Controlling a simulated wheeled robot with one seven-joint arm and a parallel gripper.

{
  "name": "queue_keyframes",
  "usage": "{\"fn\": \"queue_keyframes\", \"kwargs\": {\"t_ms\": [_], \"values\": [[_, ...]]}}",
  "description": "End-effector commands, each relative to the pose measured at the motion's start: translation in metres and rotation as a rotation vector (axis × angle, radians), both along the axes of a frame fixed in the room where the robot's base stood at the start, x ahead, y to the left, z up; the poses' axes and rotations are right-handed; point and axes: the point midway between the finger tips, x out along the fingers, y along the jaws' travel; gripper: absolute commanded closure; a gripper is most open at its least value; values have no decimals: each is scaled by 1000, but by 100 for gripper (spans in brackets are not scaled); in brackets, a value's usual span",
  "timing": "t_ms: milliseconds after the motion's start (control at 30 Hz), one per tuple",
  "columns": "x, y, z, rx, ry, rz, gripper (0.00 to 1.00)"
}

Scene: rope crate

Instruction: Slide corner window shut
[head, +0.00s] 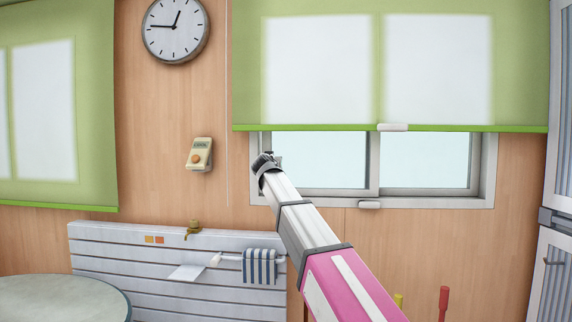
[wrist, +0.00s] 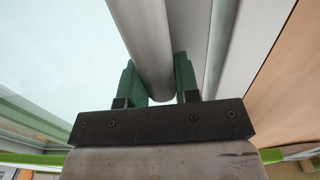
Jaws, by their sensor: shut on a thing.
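The corner window (head: 425,160) shows below a green blind on the right wall, with two light panes in a pale grey frame and an upright bar between them. My gripper (head: 264,160) is at the window's left edge, at the end of my extended arm. In the wrist view, the green fingers of my gripper (wrist: 158,82) are on either side of a rounded grey upright bar (wrist: 148,40) and shut on it. A glass pane (wrist: 60,60) is left of this bar, and pale frame strips are right of it. My arm hides part of the window's lower left.
The green blind (head: 380,60) hangs over the window's upper part. A wall clock (head: 175,27) and a small wall box (head: 199,154) are left of it. A slatted white panel (head: 150,240) with a striped towel (head: 259,266) is below. A round table (head: 60,300) is lower left.

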Motion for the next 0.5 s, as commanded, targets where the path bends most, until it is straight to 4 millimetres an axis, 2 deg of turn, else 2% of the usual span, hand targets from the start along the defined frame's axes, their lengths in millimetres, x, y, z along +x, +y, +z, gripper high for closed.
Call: {"fn": "queue_keyframes", "kwargs": {"t_ms": [33, 100, 433, 467, 500], "values": [[2, 9, 1, 0, -1, 3, 100], [1, 14, 0, 1, -1, 2, 100], [1, 18, 0, 2, -2, 6, 100], [1, 18, 0, 2, -2, 6, 67], [1, 18, 0, 2, -2, 6, 54]]}}
